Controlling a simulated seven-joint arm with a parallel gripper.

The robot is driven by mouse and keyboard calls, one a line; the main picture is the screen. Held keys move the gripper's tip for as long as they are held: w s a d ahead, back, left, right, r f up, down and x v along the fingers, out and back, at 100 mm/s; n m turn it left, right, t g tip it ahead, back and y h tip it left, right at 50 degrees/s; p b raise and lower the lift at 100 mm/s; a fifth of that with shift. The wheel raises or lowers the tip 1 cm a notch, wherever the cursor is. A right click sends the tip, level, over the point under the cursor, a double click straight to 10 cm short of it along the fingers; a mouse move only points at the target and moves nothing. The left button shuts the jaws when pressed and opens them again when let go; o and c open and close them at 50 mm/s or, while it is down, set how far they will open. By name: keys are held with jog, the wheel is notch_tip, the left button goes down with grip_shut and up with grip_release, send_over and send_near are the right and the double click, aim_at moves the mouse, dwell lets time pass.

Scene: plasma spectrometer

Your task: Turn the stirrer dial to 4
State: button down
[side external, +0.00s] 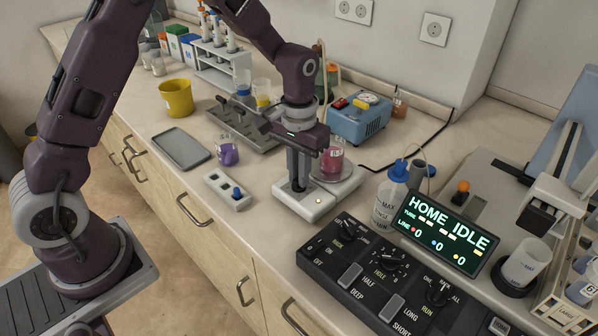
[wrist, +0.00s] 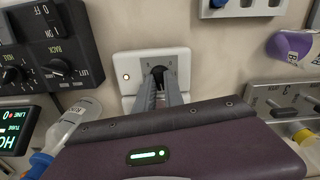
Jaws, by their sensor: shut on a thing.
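The white stirrer (side external: 322,208) stands on the bench, with a beaker of pink liquid (side external: 331,160) on its round plate. My gripper (side external: 297,184) points straight down over the stirrer's front panel. In the wrist view, my gripper's fingers (wrist: 160,78) are shut on the dark stirrer dial (wrist: 158,68). The fingers hide most of the dial, and I cannot read its setting. Small scale marks show on the white panel (wrist: 140,58) around it. A small lamp (wrist: 126,76) glows on the panel.
A black control box (side external: 375,285) with knobs and a HOME IDLE display (side external: 440,232) stands at the right front. A small switch box (side external: 227,191) and a purple-filled beaker (side external: 229,154) are to the left. A wash bottle (side external: 390,203) stands right of the stirrer.

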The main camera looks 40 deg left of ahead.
jog(key=m, duration=0.5)
jog(key=shift+r+m, duration=0.1)
jog(key=shift+m, duration=0.2)
jog(key=m, duration=0.4)
jog(key=shift+w+m, duration=0.1)
jog(key=shift+m, duration=0.3)
jog(key=c, duration=1.4)
grip_release()
jog(key=shift+c, duration=0.2)
notch_tip(320, 180, up, 7)
